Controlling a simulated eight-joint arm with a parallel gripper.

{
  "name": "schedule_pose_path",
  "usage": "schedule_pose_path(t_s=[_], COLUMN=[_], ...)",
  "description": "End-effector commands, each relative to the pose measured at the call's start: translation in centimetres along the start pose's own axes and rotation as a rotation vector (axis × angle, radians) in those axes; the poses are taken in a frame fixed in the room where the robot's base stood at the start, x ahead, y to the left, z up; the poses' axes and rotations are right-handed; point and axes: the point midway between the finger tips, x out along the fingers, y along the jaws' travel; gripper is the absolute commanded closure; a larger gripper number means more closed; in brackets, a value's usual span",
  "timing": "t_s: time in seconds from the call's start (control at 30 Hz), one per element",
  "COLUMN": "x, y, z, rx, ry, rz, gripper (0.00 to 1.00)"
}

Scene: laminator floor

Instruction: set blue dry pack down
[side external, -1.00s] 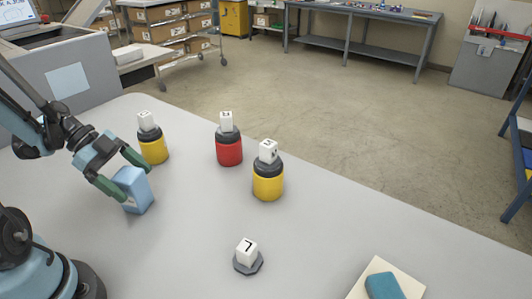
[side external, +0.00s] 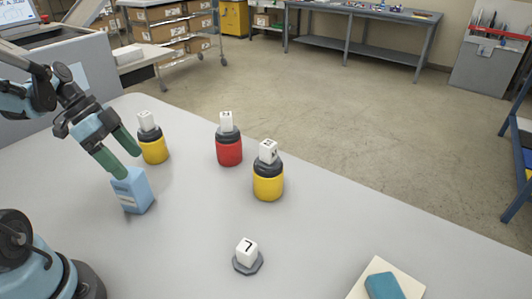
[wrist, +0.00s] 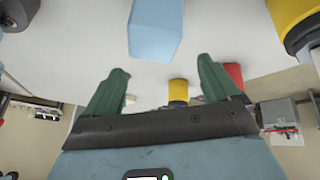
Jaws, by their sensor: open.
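The blue dry pack (side external: 133,191) stands upright on the grey table (side external: 190,250) at the left of the side view, with a pale label on its side. It also shows at the top of the wrist view (wrist: 156,28). My gripper (side external: 131,164) is open and empty, its green fingers just above and behind the pack's top. In the wrist view the open fingers (wrist: 161,72) are spread apart with the pack beyond their tips, and nothing is between them.
Two yellow jars (side external: 154,150) (side external: 268,185) and a red jar (side external: 229,151), each topped by a white numbered cube, stand behind and right of the pack. A cube marked 7 (side external: 247,252) sits on a grey base at the front. A blue block (side external: 385,285) lies on a cream pad at front right.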

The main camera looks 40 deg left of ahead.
Motion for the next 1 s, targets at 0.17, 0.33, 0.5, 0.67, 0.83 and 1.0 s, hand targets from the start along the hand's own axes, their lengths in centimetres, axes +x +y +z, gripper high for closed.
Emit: schedule_pose_path(t_s=[0.17, 0.33, 0.5, 0.67, 0.83, 1.0], x=[1.7, 2.7, 3.2, 3.4, 3.4, 3.3], y=[1.3, 2.4, 3.7, 4.6, 4.9, 4.9], z=[-3.0, -5.5, -8.2, -10.0, -10.7, -10.7], rx=[-0.22, -0.396, -0.529, -0.6, -0.627, -0.63], ry=[-0.113, -0.101, 0.023, 0.142, 0.189, 0.19], rz=[-0.16, -0.35, -0.505, -0.562, -0.575, -0.575], gripper=[0.11, 0.11, 0.11, 0.11, 0.11, 0.11])
